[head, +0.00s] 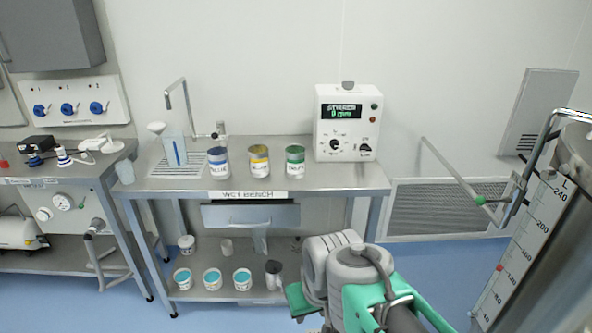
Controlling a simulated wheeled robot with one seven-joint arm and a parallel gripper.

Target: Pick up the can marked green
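The can marked green (296,162) stands upright on the steel wet bench (340,181), the rightmost of three similar cans. My green and grey arm rises at the bottom of the head view, in front of the bench and below the cans. My gripper's fingers do not show.
A white stirrer box (347,112) with knobs and a display stands right of the green can. A sink grid with a tap is at the left. Several tubs sit on the lower shelf (225,266). A large graduated tank (545,240) stands at the right.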

